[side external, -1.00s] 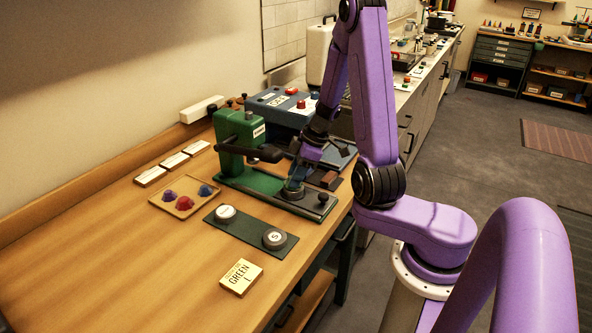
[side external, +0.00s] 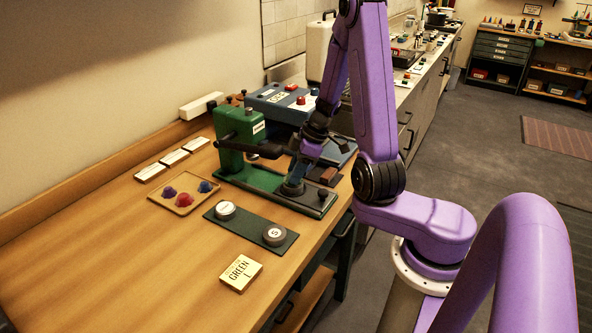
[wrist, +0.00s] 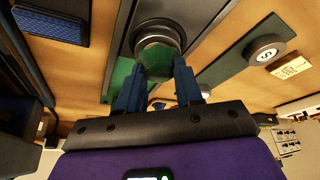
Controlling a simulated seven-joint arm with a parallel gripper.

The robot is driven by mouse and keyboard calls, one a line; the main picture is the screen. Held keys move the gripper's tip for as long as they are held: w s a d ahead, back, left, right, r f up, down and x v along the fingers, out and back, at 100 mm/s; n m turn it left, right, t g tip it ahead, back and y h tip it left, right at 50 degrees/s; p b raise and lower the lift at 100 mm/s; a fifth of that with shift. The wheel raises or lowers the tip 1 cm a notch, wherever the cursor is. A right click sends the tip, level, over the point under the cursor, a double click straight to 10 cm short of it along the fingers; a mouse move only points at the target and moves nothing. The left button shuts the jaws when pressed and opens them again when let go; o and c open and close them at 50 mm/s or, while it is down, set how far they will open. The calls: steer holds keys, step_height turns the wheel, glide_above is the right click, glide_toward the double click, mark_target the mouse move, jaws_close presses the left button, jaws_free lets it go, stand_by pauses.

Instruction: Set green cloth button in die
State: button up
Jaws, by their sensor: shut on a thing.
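My gripper (side external: 293,185) is at the grey round die (wrist: 159,42) on the base of the green press (side external: 236,140). In the wrist view its two blue fingers (wrist: 159,68) point at the die, slightly apart. A wooden tray (side external: 181,211) holds a purple, a red and a blue button. A cream card (side external: 241,272) reads GREEN L.
A dark mat (side external: 250,227) carries a white-topped round piece (side external: 225,210) and one marked S (side external: 275,234). Labelled blocks (side external: 172,158) lie near the wall. A blue box (side external: 281,102) stands behind the press. The table's front left is clear.

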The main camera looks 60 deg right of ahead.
steer(key=shift+f, duration=0.45)
stand_by(0.3)
steer(key=o, duration=0.7)
steer(key=shift+o, duration=0.2)
steer(key=v, duration=1.1)
stand_by(0.4)
steer(key=shift+w, duration=0.1)
